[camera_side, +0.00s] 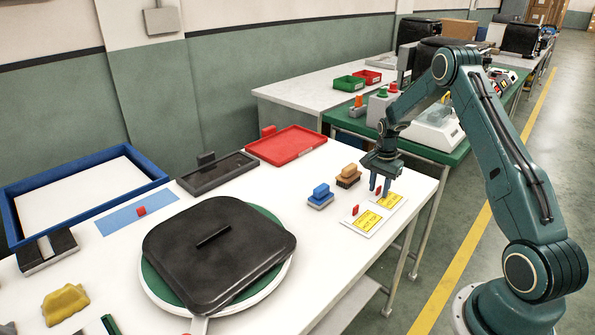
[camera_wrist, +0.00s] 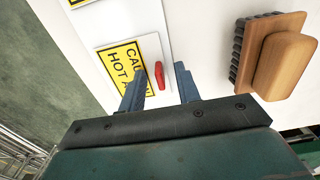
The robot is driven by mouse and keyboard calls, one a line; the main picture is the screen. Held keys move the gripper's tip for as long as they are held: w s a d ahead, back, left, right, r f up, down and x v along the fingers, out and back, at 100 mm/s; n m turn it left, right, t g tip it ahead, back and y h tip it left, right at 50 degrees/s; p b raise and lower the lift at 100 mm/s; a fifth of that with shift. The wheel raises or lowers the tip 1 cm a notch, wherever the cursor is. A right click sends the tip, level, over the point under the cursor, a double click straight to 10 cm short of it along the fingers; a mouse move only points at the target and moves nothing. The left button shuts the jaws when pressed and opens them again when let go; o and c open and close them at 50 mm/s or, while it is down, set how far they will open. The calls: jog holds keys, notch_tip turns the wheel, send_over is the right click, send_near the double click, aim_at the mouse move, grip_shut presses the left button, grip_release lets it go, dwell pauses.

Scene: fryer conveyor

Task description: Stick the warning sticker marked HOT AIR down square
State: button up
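A yellow sticker (camera_wrist: 124,66) on a white backing card lies on the white table under my gripper. Its visible words read "CAU…" and "HOT A…"; my left finger hides the rest. It also shows in the side view (camera_side: 391,200). A red tab (camera_wrist: 158,75) stands at the card's edge. My gripper (camera_wrist: 158,80) is open, pointing down, with one finger on each side of the tab; I cannot tell if they touch it. A second yellow sticker (camera_side: 367,221), with its own red tab (camera_side: 355,210), lies beside it; its lettering is too small to read surely.
A wooden-handled brush (camera_side: 348,176) and a blue-handled block (camera_side: 320,196) sit close to the cards. A large black lid (camera_side: 215,270) covers much of the front table. A blue strip (camera_side: 115,221), a dark tray (camera_side: 222,178) and a red tray (camera_side: 285,152) lie behind.

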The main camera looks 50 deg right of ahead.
jog(key=shift+c, duration=0.4)
grip_shut()
jog(key=shift+r, duration=0.25)
jog(key=shift+r, duration=3.25)
